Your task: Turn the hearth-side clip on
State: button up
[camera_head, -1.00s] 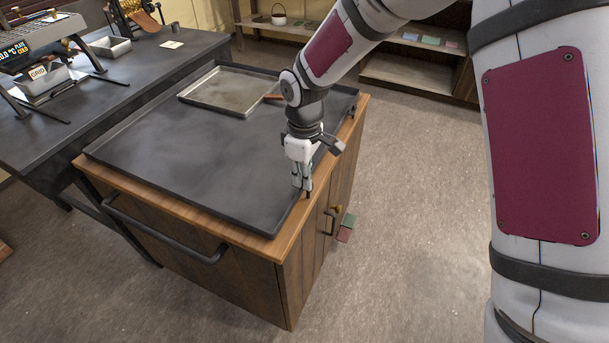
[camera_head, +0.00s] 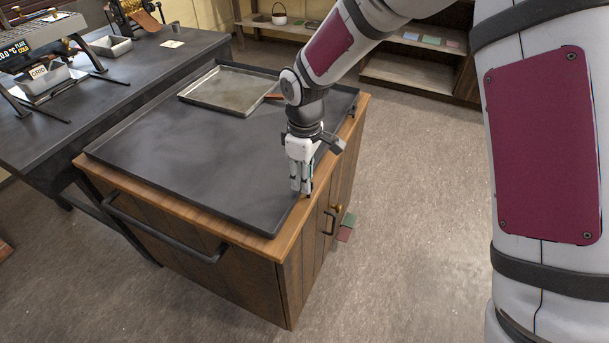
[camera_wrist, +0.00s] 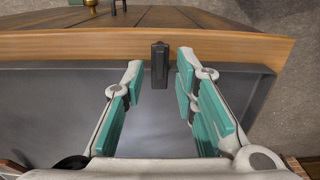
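A small dark clip (camera_wrist: 160,64) stands on the wooden rim of the worktop, at the edge of the black tray (camera_head: 170,165). In the wrist view it lies between my two teal-padded fingertips, with a gap on each side. In the head view my gripper (camera_head: 301,187) points down at the near right part of the rim, and the clip (camera_head: 308,197) shows only as a small dark bit beside the fingertips. My gripper is open and holds nothing. Which way the clip is turned is hard to tell.
A shallow metal tray (camera_head: 230,90) lies at the back of the black tray. The cabinet's side has a door handle (camera_head: 329,222) and a brass knob. A dark bench (camera_head: 100,95) with a machine (camera_head: 40,45) stands at left.

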notch_tip(320, 180, up, 12)
dwell(0.5)
jog(key=s+d+r+m+t+p, duration=0.2)
jog(key=s+d+r+m+p, duration=0.35)
jog(key=s+d+r, duration=0.8)
jog(key=s+d+r+m+t, duration=0.1)
jog(key=s+d+m, duration=0.3)
jog(key=s, duration=0.4)
jog(key=s+d+r+m+t+p, duration=0.1)
jog(key=s+d+r+m, duration=0.3)
jog(key=s+d, duration=0.2)
jog(key=shift+s+m+p, duration=0.3)
jog(key=shift+s+m, duration=0.05)
jog(key=shift+s, duration=0.5)
